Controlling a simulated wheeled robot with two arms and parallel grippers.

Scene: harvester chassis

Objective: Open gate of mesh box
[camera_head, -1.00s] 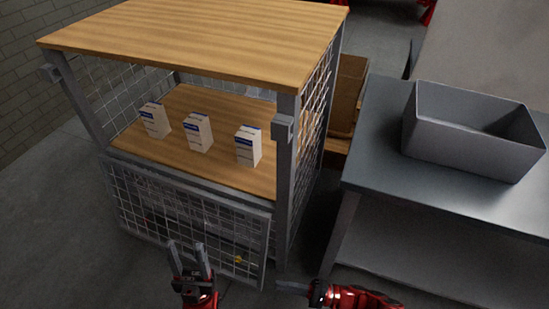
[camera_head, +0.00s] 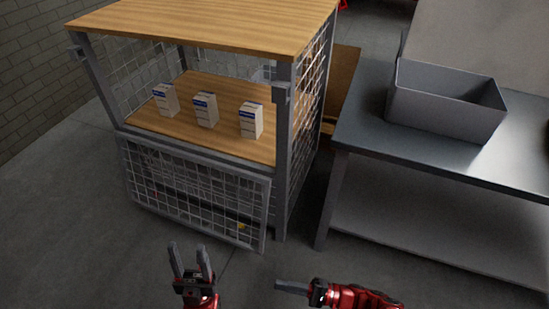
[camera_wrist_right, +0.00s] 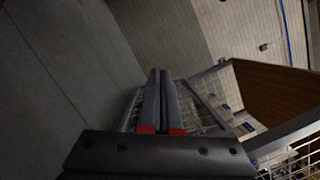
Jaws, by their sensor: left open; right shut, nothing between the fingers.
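The mesh box (camera_head: 278,180) stands left of centre in the head view, with a wooden top and a wooden shelf. Its mesh gate (camera_head: 195,190) hangs folded down over the lower front, leaving the upper front opening clear. My left gripper (camera_head: 191,262) is open and empty in front of the gate, apart from it. My right gripper (camera_head: 280,285) is shut and empty, to the right of the left one, in front of the box's right front post. In the right wrist view its shut fingers (camera_wrist_right: 160,75) point toward the mesh box (camera_wrist_right: 285,135).
Several small white-and-blue cartons (camera_head: 205,110) stand on the shelf (camera_head: 180,128). A dark metal table (camera_head: 370,120) with a grey bin (camera_head: 440,105) stands at the right. A brown box (camera_head: 342,85) is behind, between them. The floor in front is clear.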

